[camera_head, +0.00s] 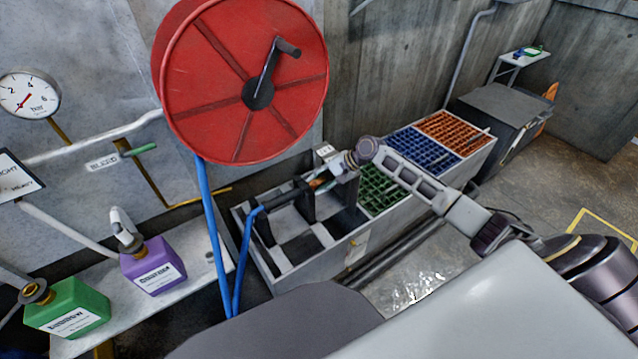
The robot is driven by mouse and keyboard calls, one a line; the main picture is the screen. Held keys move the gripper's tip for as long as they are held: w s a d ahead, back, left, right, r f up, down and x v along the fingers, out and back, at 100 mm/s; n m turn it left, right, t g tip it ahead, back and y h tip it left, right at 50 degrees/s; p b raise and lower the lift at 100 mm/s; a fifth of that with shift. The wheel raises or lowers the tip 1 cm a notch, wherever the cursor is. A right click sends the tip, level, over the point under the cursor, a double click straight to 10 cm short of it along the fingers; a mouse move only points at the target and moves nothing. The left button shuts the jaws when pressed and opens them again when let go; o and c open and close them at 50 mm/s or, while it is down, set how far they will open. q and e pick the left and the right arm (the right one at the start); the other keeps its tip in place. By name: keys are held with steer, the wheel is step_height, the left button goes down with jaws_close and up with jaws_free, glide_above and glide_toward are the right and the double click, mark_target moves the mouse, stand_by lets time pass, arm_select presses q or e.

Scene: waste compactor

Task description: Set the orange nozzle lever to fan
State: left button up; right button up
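The blue hose ends in a black nozzle (285,199) that lies across dark uprights in a long grey bin. A small orange part (318,183), which looks like the nozzle lever, shows at the nozzle's right end. My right gripper (326,178) reaches in from the right and is right at this orange part, partly covering it. The fingers are small and dark here, so I cannot tell whether they touch or grip it. The lever's setting cannot be read. My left gripper is not in view.
A red hose reel (215,120) with a crank hangs above the bin's left end (275,275). Green, blue and orange grates (450,128) cover its right part. A purple jug (152,268) and a green jug (68,309) stand on a shelf at left. Open floor lies right.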

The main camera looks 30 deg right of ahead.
steer(key=shift+w+a+f, duration=0.1)
steer(key=shift+c, duration=0.4)
jaws_close()
stand_by(0.3)
